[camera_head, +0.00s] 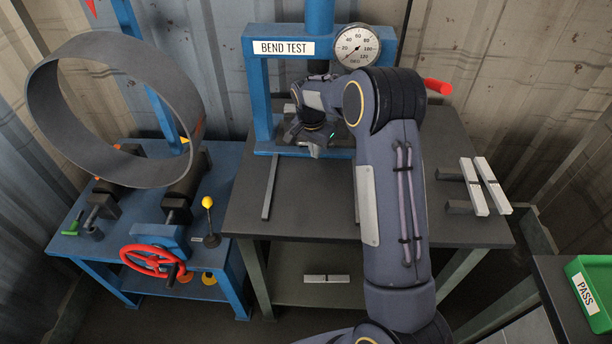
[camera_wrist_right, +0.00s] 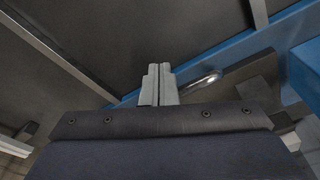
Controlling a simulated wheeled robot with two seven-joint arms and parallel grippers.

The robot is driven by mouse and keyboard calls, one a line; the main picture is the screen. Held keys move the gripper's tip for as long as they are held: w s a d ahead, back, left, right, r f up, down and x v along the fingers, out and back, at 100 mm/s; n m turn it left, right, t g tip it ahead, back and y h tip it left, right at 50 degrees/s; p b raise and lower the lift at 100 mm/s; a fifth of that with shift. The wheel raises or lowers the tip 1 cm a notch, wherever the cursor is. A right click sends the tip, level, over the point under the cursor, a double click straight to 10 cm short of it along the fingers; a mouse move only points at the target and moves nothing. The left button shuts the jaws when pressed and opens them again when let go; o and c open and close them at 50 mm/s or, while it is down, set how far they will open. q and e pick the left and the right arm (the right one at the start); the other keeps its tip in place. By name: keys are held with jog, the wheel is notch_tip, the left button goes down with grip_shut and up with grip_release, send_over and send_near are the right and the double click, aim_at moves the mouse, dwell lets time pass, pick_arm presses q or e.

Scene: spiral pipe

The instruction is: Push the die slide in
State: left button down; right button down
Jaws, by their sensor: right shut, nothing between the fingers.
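The blue bend test press (camera_head: 258,95) stands at the back of the dark table. My right gripper (camera_head: 315,150) is at the front of the press opening, its fingers pointing down and closed together with nothing between them. In the right wrist view the shut fingers (camera_wrist_right: 159,84) are beside a shiny metal handle (camera_wrist_right: 203,82), which joins a dark block (camera_wrist_right: 250,88) that looks like the die slide. I cannot tell whether the fingers touch the handle. In the head view my right arm and gripper hide most of the slide. My left gripper is out of view.
A metal rail (camera_head: 270,187) lies on the dark table (camera_head: 305,205). Light bars with dark blocks (camera_head: 480,187) lie at the table's right. A pipe roller bench (camera_head: 135,215) with a large grey ring (camera_head: 42,108) stands left. A green PASS bin (camera_head: 592,285) is at right.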

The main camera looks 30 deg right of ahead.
notch_tip(320, 180, up, 7)
jog(key=s+p, duration=0.1)
jog(key=p, duration=0.3)
jog(key=shift+a, duration=0.4)
jog(key=shift+s+r, duration=0.1)
jog(key=s+a+r+n+t+y, duration=0.1)
jog(key=s+a+r+n+y, duration=0.2)
jog(key=s, duration=0.5)
jog(key=s+a+r+n+t, duration=0.1)
jog(key=s+a+r+n, duration=0.15)
jog(key=s+r, duration=0.4)
jog(key=s+a+r+n+t+y, duration=0.2)
jog(key=s+a+r, duration=0.15)
jog(key=s, duration=0.65)
jog(key=s+a+f+n, duration=0.3)
jog(key=s+a, duration=0.2)
jog(key=s, duration=0.3)
jog(key=shift+s+t, duration=0.35)
jog(key=shift+t, duration=0.05)
jog(key=shift+f, duration=0.1)
